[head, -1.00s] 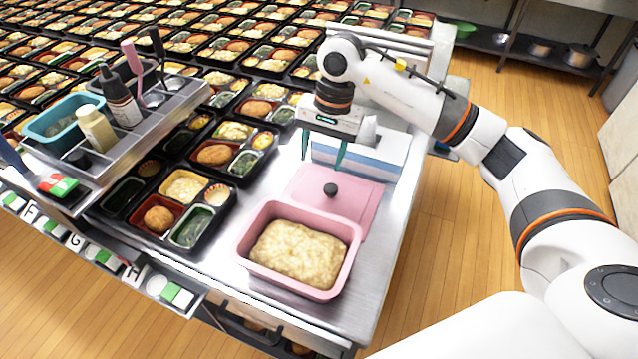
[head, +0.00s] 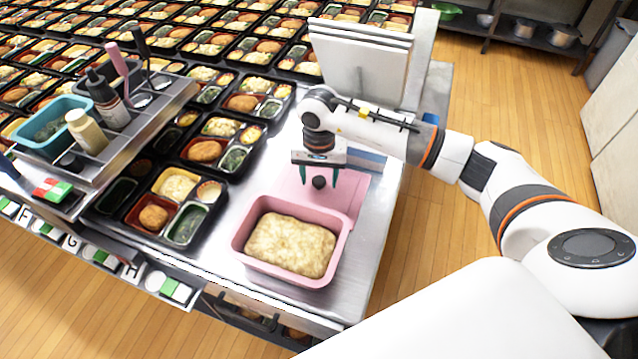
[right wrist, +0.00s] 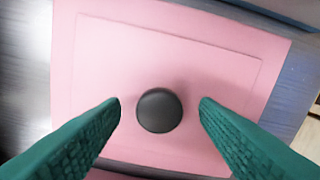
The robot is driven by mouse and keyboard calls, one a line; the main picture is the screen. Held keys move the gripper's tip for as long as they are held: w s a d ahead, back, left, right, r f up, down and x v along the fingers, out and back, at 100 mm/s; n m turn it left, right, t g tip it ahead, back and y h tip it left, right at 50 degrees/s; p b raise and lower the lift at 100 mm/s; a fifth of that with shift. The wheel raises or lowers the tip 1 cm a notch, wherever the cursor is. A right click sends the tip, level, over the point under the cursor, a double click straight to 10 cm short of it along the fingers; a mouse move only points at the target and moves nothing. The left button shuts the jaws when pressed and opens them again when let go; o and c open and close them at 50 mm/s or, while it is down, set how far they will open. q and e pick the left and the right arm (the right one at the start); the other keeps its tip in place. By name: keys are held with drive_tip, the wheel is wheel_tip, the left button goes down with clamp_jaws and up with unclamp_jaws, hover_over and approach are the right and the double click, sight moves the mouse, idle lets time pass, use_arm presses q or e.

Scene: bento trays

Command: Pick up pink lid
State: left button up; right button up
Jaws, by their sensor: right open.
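The pink lid (head: 343,196) lies flat on the steel table behind the pink container, with a round dark knob (head: 319,182) on it. My right gripper (head: 319,183) is open over the lid, its green fingertips on either side of the knob. In the right wrist view the lid (right wrist: 200,60) fills most of the picture, and the knob (right wrist: 159,110) sits between the two fingertips with a gap on each side. I cannot tell how far the tips are above the lid. My left gripper is out of view.
The pink container (head: 245,268) of pale food stands just in front of the lid. Bento trays (head: 172,210) stand to the left, with a caddy (head: 150,115) of bottles and utensils beyond. White boards (head: 362,70) stand upright behind my right arm.

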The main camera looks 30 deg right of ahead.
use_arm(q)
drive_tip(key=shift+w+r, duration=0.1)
use_arm(e)
drive_tip(key=shift+f, duration=0.55)
drive_tip(key=shift+c, duration=0.3)
